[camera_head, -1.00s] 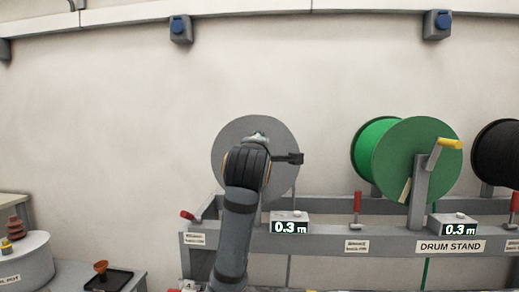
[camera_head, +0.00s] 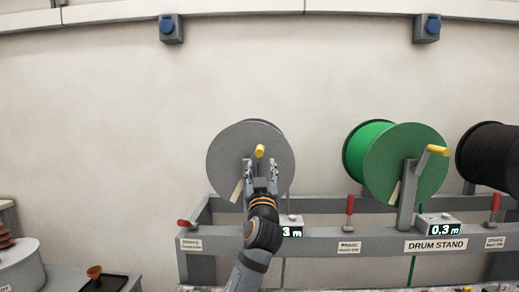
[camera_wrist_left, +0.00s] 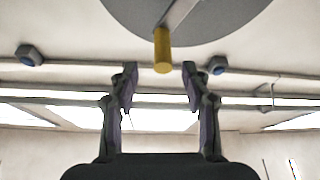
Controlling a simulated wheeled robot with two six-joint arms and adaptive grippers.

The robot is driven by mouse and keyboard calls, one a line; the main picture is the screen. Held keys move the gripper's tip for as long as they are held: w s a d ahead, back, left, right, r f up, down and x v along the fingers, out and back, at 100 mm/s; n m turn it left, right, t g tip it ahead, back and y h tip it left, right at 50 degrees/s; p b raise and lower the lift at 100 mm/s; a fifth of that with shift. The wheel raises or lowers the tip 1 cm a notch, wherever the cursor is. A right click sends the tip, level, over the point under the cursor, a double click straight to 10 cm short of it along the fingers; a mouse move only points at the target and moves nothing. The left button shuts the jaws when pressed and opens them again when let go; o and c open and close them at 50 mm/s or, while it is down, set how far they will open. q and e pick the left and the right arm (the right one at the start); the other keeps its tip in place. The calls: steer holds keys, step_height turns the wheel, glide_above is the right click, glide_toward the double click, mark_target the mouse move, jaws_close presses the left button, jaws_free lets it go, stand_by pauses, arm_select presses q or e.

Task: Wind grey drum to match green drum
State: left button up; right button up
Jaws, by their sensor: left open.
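The grey drum (camera_head: 225,150) hangs on the drum stand (camera_head: 320,243). Its crank has a yellow handle (camera_head: 260,151). My left gripper (camera_head: 260,168) is open in front of the grey drum, with the yellow handle just beyond its fingertips. In the left wrist view the handle (camera_wrist_left: 162,50) lies ahead of and between the open fingers (camera_wrist_left: 160,80), apart from them. The green drum (camera_head: 405,165) stands to the right with its own yellow-handled crank (camera_head: 437,150). The green drum's display (camera_head: 444,230) reads 0.3 m.
A black drum (camera_head: 490,155) is at the right edge. Red levers (camera_head: 350,208) stand along the stand, with another red lever (camera_head: 185,223) at its left end. A small table with a brown funnel-like object (camera_head: 94,272) is at the lower left.

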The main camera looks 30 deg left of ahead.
mark_target(260, 145)
arm_select(q)
steer(key=p+x, duration=0.3)
steer(key=x, duration=0.5)
steer(key=shift+a+r, duration=0.15)
steer(key=shift+a, duration=0.05)
steer(key=shift+w+a, duration=0.2)
steer(key=shift+w, duration=0.15)
steer(key=c, duration=0.4)
jaws_close()
